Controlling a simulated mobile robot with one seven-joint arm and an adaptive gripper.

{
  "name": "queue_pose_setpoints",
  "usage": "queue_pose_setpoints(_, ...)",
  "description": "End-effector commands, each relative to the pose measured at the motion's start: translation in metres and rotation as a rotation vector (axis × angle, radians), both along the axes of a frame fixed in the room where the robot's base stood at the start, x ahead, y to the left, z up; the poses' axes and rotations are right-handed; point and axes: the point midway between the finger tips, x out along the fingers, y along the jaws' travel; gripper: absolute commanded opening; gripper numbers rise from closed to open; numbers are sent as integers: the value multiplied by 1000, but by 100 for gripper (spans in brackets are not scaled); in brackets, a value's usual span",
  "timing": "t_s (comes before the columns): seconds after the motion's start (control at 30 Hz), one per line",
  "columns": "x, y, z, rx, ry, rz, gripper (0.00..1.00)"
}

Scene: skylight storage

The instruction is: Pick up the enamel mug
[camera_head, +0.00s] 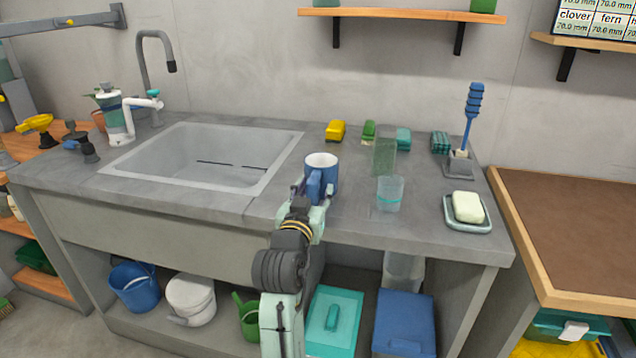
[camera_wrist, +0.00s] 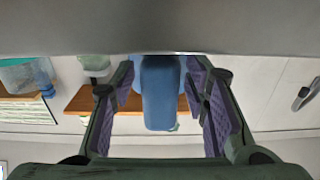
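The enamel mug (camera_head: 321,170) is blue with a white inside. It stands upright on the grey counter, right of the sink. My gripper (camera_head: 315,190) is at the mug's near side, with its fingers raised toward the mug. In the wrist view, the mug's blue handle (camera_wrist: 160,95) lies between the two purple-padded fingers of my gripper (camera_wrist: 160,76). The fingers are apart, with a visible gap on each side of the handle. The lower part of the mug is partly hidden by my gripper in the head view.
A clear tumbler (camera_head: 390,195) and a taller greenish glass (camera_head: 384,157) stand right of the mug. A soap dish (camera_head: 482,226) and a brush holder (camera_head: 459,168) are farther right. The sink (camera_head: 215,155) is on the left. Sponges (camera_head: 335,130) lie behind.

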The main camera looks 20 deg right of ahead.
Motion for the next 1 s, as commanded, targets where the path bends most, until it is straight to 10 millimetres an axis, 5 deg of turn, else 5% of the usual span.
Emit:
queue_pose_setpoints(0.57, 0, 0, 0, 1, 1, 0, 1)
queue_pose_setpoints(1.0, 0, 0, 1, -1, -1, 0, 0)
